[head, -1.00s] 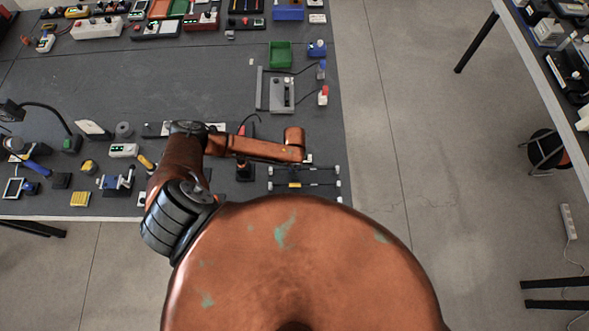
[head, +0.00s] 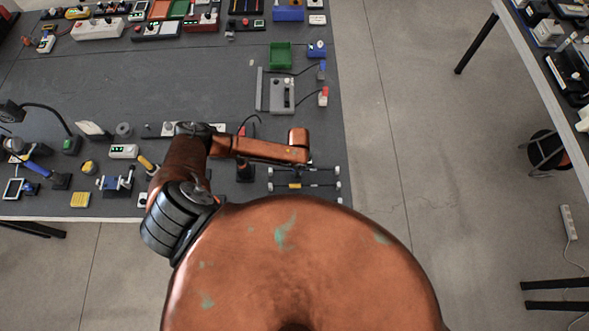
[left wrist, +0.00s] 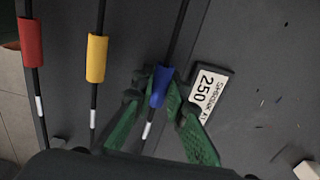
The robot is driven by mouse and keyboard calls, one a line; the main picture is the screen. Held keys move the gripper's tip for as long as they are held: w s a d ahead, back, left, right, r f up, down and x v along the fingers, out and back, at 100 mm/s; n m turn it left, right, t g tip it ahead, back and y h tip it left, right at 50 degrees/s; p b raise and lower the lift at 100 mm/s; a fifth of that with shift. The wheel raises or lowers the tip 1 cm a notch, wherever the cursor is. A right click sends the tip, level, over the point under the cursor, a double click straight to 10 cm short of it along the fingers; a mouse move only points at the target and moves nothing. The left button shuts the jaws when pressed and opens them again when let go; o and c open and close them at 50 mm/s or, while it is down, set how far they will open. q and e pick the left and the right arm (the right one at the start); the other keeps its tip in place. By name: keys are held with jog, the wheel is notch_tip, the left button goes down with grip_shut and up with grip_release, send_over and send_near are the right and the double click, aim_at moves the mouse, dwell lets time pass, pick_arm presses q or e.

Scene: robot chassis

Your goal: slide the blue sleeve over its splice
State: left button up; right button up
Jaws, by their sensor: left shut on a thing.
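In the left wrist view, the blue sleeve (left wrist: 160,88) sits around a black cable. Its white splice (left wrist: 147,130) shows bare on the same cable, below the sleeve and apart from it. My left gripper (left wrist: 162,76) has its green fingers shut on the blue sleeve, one on each side. A yellow sleeve (left wrist: 97,58) and a red sleeve (left wrist: 31,43) sit on two parallel cables to the left, each above a white splice. In the head view, my own arm hides the left gripper and the blue sleeve. My right gripper is in neither view.
A plate with printed text and "250" (left wrist: 209,92) lies just right of the blue sleeve. In the head view, the cable rack (head: 305,170) stands near the table's right edge. A grey box with a lever (head: 282,95) stands behind it.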

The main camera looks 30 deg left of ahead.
aim_at(313, 173)
pick_arm(q)
jog(key=shift+w+d+b, duration=0.1)
jog(key=shift+w+d, duration=0.5)
jog(key=shift+d, duration=0.35)
jog(key=shift+w+d+b, duration=0.1)
jog(key=shift+w+d, duration=0.45)
jog(key=shift+d, duration=0.35)
jog(key=shift+w+d+b, duration=0.1)
jog(key=shift+w+d, duration=0.5)
jog(key=shift+d, duration=0.35)
jog(key=shift+p, duration=0.3)
jog(key=o, duration=0.5)
jog(key=shift+o, duration=0.2)
notch_tip(313, 173, up, 7)
jog(key=p, duration=0.7)
